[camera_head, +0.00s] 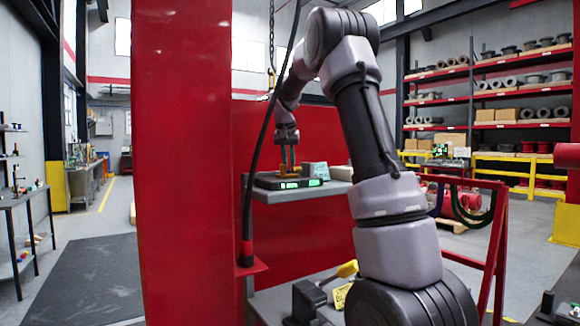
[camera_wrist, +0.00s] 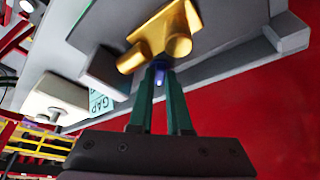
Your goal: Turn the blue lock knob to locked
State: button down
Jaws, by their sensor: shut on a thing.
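The blue lock knob (camera_wrist: 159,78) is a small blue spot at the base of a brass fitting (camera_wrist: 158,38) in the wrist view, mostly hidden by my fingers. My gripper (camera_wrist: 161,70) has its two green fingers close together on either side of the knob, shut on it. In the head view my gripper (camera_head: 288,160) points down at the brass fitting (camera_head: 289,169) on a dark, flat unit (camera_head: 265,182) with green lit displays. The knob itself cannot be made out in the head view, and its turned angle cannot be read.
The unit stands on a grey shelf (camera_head: 310,191) against a red panel (camera_head: 270,225). A pale box (camera_head: 314,170) stands just right of the unit. A large red column (camera_head: 182,160) rises at left, with a black cable hanging beside it.

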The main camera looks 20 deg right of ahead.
jog(key=m, duration=0.1)
jog(key=m+h, duration=0.1)
jog(key=m, duration=0.1)
jog(key=m+g, duration=0.1)
jog(key=shift+w+a+m, duration=0.2)
jog(key=shift+a+m, duration=0.05)
jog(key=shift+m, duration=0.05)
jog(key=shift+w+m+g+h, duration=0.15)
jog(key=shift+m+g, duration=0.3)
jog(key=shift+m, duration=0.7)
jog(key=shift+w+m+g+h, duration=0.1)
jog(key=shift+m+g+h, duration=0.25)
jog(key=shift+m, duration=0.8)
jog(key=c, duration=1.1)
grip_release()
jog(key=shift+c, duration=0.2)
jog(key=v, duration=1.1)
